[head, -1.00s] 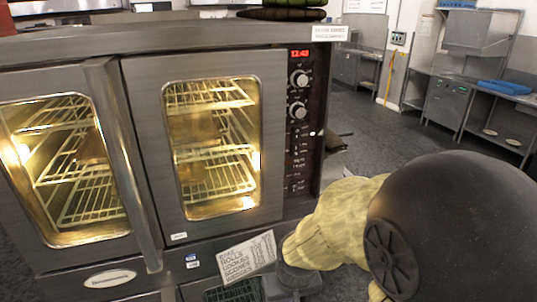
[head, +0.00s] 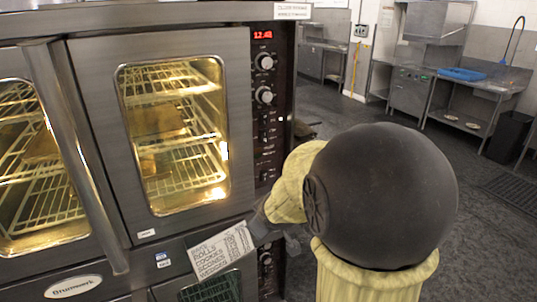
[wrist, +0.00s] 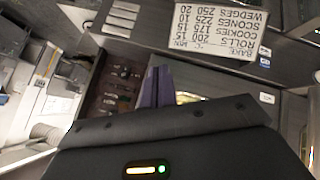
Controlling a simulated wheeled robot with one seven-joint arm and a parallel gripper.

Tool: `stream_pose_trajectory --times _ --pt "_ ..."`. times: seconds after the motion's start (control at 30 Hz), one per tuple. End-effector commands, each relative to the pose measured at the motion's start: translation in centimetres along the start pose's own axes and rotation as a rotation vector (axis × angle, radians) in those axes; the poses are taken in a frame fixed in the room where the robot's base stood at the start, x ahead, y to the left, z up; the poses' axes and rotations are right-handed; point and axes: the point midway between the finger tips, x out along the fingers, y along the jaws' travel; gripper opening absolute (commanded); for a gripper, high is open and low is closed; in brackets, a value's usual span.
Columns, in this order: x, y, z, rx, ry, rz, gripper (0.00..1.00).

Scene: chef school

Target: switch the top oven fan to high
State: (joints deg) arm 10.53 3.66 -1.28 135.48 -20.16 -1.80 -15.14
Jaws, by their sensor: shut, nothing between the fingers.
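The top oven (head: 95,60) has a dark control panel on its right side (head: 267,85), with a red display, two round knobs and small rocker switches (head: 265,134) below them. The switch labels are too small to read, so I cannot tell the fan switch or its setting. My gripper (head: 262,222) is low in front of the panel's lower end, partly hidden by my arm. In the wrist view my gripper's fingers (wrist: 155,86) are shut and empty, beside the upside-down panel (wrist: 112,85) with its row of switches. I cannot tell any contact.
A paper baking sign (head: 220,250) hangs below the top oven door, close to my gripper. A long door handle (head: 78,150) stands out at left. A second panel (head: 266,270) is lower down.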

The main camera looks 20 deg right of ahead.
Motion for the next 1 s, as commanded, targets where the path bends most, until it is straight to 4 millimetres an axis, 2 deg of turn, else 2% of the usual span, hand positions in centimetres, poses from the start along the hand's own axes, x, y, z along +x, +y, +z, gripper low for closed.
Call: stream_pose_trajectory --times 0.03,0.1,0.2,0.33,0.4,0.53,1.0 --pt "2.0 2.7 -0.5 -0.093 0.079 0.071 0.0" --pt "2.9 6.4 -2.3 -0.257 0.19 0.168 0.0" --pt "3.2 11.1 -4.3 -0.5 0.326 0.308 0.0" --pt "2.6 15.1 -5.8 -0.793 0.449 0.458 0.0" --pt "2.1 16.2 -6.1 -0.91 0.49 0.509 0.0" --pt "1.5 17.1 -6.5 -1.019 0.528 0.552 0.0" --pt "1.8 17.2 -7.2 -1.027 0.533 0.553 0.0"
